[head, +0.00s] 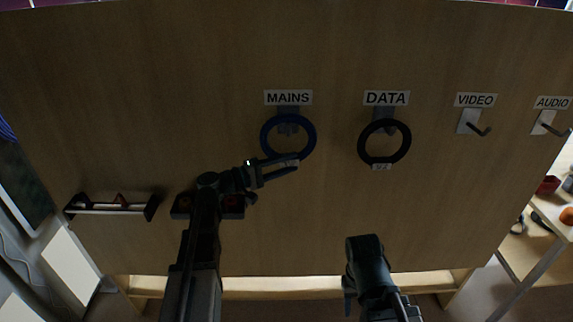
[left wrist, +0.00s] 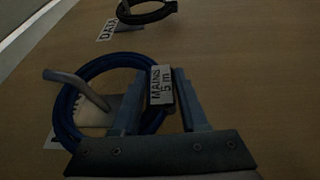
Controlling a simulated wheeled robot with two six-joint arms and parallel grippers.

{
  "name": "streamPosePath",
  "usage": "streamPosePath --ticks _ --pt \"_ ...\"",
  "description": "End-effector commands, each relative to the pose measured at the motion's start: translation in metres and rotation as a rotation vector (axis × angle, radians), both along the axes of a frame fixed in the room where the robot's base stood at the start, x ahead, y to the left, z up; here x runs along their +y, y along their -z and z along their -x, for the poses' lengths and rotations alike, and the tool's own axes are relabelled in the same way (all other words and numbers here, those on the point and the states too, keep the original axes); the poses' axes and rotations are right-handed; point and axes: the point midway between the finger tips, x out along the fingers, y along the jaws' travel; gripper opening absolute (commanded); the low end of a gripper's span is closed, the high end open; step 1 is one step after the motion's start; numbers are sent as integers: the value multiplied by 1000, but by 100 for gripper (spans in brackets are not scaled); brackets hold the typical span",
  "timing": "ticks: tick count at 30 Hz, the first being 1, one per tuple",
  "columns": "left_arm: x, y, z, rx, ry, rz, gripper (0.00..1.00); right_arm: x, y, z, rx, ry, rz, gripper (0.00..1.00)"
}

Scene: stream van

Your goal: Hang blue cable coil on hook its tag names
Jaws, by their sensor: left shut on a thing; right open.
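The blue cable coil (head: 264,133) is at the MAINS hook (head: 288,114), under the MAINS label (head: 288,97). In the left wrist view the coil (left wrist: 68,97) surrounds the hook (left wrist: 78,88), whose prong passes through the ring. Its tag (left wrist: 161,85) reads "MAINS 5 m". My left gripper (head: 294,164) is shut on the coil at its tag, at the bottom of the ring. Whether the coil's weight rests on the hook I cannot tell. My right gripper (head: 362,240) is low in front of the board, empty and apart from the coil; its fingertips are hard to see.
A black coil (head: 409,143) hangs under the DATA label (head: 386,98). The VIDEO hook (head: 480,130) and AUDIO hook (head: 553,128) are bare. A small rack (head: 110,208) is on the board's lower left. A table (head: 548,222) with items stands at the right.

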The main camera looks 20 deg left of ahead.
Motion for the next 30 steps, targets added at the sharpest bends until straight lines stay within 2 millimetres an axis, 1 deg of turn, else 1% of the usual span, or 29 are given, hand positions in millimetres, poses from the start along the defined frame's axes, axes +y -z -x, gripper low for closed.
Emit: streamPosePath --ticks 1,3,12,13,18,26,30 --pt "-1 4 0 -1 1 2 0 0 4 0 0 0 0 50" --pt "-1 5 0 -1 1 2 0 0 6 0 0 0 0 50" --pt "-2 5 -1 -1 0 2 0 0 5 0 0 0 0 50" --pt "-2 5 -1 -1 0 2 48 0 5 0 0 0 0 50" --pt "-2 5 -1 -1 0 2 78 0 5 0 0 0 0 50" --pt "-1 6 0 1 0 -1 78 0 5 0 0 0 0 50" --pt "9 7 7 0 -2 0 78 0 7 0 0 0 0 50"
